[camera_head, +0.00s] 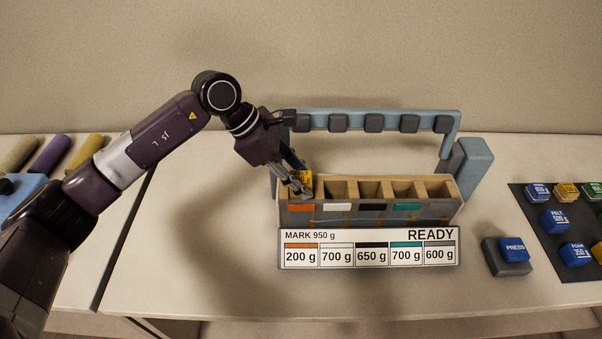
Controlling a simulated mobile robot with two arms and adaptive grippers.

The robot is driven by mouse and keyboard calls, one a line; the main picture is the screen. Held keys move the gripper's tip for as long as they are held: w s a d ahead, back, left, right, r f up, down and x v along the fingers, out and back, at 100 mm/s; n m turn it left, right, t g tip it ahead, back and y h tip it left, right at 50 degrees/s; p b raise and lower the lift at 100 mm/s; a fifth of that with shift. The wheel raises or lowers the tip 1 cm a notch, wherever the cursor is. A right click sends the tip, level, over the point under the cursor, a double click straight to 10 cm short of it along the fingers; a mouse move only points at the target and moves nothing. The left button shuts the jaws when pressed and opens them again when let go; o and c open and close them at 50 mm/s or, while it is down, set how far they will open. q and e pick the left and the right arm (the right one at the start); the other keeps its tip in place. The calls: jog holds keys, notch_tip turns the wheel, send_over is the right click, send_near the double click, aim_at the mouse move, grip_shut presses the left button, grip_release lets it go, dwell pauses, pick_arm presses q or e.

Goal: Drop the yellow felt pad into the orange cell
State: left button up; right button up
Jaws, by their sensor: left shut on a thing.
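My left gripper (297,187) reaches in from the left and is shut on the yellow felt pad (303,179). The pad is at the leftmost cell of the wooden rack, above the orange label (301,208); the fingers partly cover it. I cannot tell whether the pad rests on the cell floor. The other cells carry white, black, teal and grey labels and look empty. My right gripper is not in view.
A blue frame with several dark blocks (373,123) spans above the rack. A sign (368,248) reading "MARK 950 g" and "READY" stands in front.

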pick_arm(q)
jog(key=o, duration=0.8)
jog(key=shift+c, duration=0.2)
jog(key=o, duration=0.5)
jog(key=shift+c, duration=0.2)
jog(key=shift+a+r, duration=0.15)
jog(key=v, duration=1.1)
jog(key=shift+a+r, duration=0.15)
jog(key=shift+r, duration=0.1)
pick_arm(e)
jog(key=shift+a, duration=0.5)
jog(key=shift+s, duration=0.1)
